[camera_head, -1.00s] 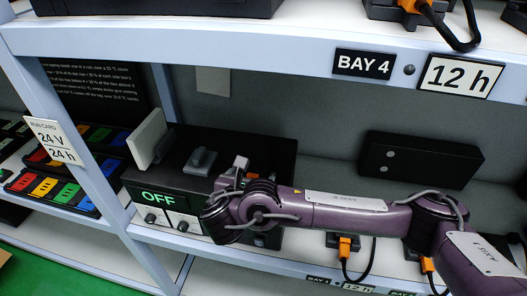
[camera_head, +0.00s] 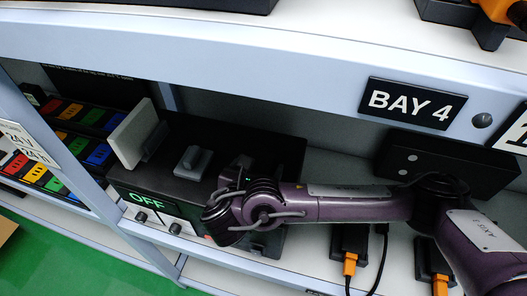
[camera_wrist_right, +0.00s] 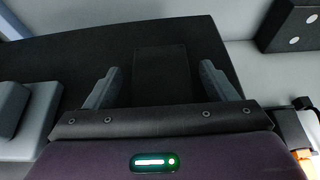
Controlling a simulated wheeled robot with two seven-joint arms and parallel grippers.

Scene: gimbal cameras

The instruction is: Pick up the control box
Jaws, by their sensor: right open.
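A black box (camera_head: 250,150) with a lit green "OFF" display (camera_head: 150,198) and knobs on its front stands on the shelf; I take it for the control box, though no label confirms this. A grey block (camera_head: 193,162) and an upright pale plate (camera_head: 133,134) sit on its top. My right gripper (camera_head: 237,172) is over the right part of the box, open and empty. In the right wrist view its two fingers (camera_wrist_right: 157,86) are apart above the black top (camera_wrist_right: 60,50), with a dark rectangular patch between them. My arm hides the box's front right. My left gripper is not in view.
A smaller black box (camera_head: 445,163) with two pale dots lies on the shelf to the right. The upper shelf edge (camera_head: 300,60) with a "BAY 4" label (camera_head: 410,102) runs above. Orange-plugged cables (camera_head: 350,262) hang below my arm. Coloured packs (camera_head: 65,150) stand left of the upright.

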